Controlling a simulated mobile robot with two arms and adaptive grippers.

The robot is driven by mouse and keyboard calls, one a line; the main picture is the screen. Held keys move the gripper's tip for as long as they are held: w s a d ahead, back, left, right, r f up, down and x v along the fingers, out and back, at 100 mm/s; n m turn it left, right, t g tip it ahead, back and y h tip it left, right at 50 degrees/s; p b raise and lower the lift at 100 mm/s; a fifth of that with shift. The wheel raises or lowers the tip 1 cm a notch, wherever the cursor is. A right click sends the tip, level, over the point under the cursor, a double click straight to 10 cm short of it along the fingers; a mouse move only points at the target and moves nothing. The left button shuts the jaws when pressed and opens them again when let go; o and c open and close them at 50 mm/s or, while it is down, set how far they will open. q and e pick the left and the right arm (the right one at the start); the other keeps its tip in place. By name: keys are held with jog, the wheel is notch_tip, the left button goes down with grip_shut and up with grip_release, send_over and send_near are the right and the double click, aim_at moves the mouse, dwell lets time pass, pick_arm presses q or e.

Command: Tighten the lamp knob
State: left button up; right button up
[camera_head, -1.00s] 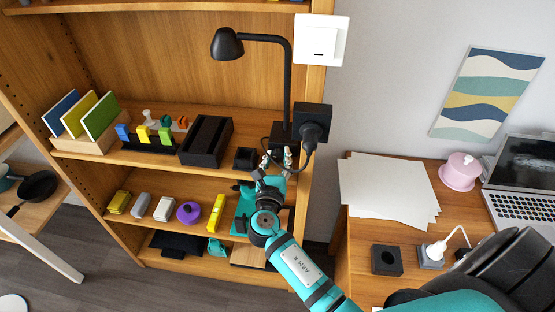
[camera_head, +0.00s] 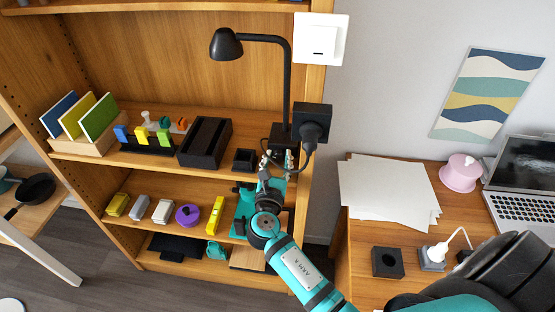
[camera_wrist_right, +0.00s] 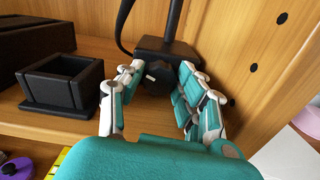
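The black desk lamp (camera_head: 287,85) stands at the right end of the shelf's upper board, its head bent to the left. Its square base also shows in the wrist view (camera_wrist_right: 167,52). A dark round knob (camera_wrist_right: 158,80) with a small white mark is on the front of the base. My right gripper (camera_wrist_right: 162,74) has its teal and white fingers on either side of the knob; it also shows in the head view (camera_head: 278,158). The fingers are apart, the left one close to the knob, with no clear grip. In the head view the knob is too small to make out. My left gripper is not in view.
A small black open box (camera_head: 244,159) stands left of the lamp base. A black plug and socket (camera_head: 313,122) with a cable are on the shelf's right side panel (camera_wrist_right: 262,60). A desk with papers (camera_head: 385,192) is at right.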

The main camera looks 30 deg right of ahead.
jog(key=o, duration=0.3)
jog(key=shift+o, duration=0.2)
jog(key=v, duration=1.2)
